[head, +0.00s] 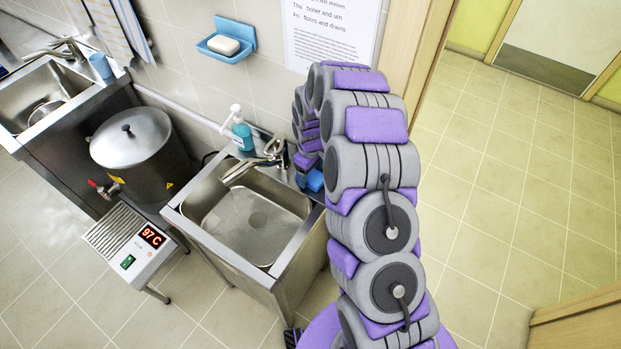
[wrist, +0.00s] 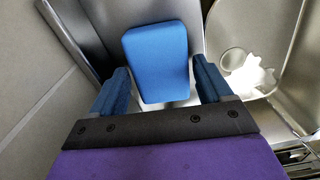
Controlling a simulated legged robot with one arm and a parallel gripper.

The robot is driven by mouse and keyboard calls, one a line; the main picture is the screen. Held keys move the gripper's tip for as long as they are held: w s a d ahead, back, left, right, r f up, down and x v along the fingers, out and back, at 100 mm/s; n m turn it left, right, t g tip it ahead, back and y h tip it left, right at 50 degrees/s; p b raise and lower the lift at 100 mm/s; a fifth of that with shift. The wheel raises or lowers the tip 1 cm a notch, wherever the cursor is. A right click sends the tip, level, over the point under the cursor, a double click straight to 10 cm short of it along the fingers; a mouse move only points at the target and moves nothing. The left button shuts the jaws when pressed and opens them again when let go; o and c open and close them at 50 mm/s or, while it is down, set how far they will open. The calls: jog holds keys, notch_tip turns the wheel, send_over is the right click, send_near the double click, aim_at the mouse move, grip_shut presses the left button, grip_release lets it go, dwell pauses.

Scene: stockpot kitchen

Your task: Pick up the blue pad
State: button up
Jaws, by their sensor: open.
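The blue pad (wrist: 156,58) is a rounded block in the wrist view, at the upper middle, on the metal of the sink unit. My gripper (wrist: 161,80) is open, with one blue-padded finger to the left of the pad and one to the right. Gaps show between the fingers and the pad, and no grip on it is visible. In the head view, small blue shapes show beside my arm at the right back corner of the sink (head: 245,215); I cannot tell there which is pad and which is finger.
A tap (head: 262,158) and a soap bottle (head: 240,132) stand at the sink's back edge. A wall soap dish (head: 222,47) hangs above. A steel boiler (head: 140,150) stands left, behind a heater reading 97 C (head: 130,243). Floor at right is clear.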

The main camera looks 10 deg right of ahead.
jog(key=shift+s+f, duration=0.1)
jog(key=shift+f, duration=0.4)
jog(key=shift+c, duration=0.3)
jog(key=c, duration=0.7)
jog(key=shift+o, duration=0.2)
jog(key=shift+r, duration=0.1)
jog(key=shift+r, duration=0.55)
notch_tip(320, 180, up, 2)
jog(key=shift+r+p, duration=0.15)
jog(key=shift+p, duration=0.3)
jog(key=s+r+p, duration=0.1)
jog(key=s, duration=1.5)
jog(key=shift+r+p, duration=0.25)
jog(key=shift+p, duration=0.05)
jog(key=shift+a, duration=0.1)
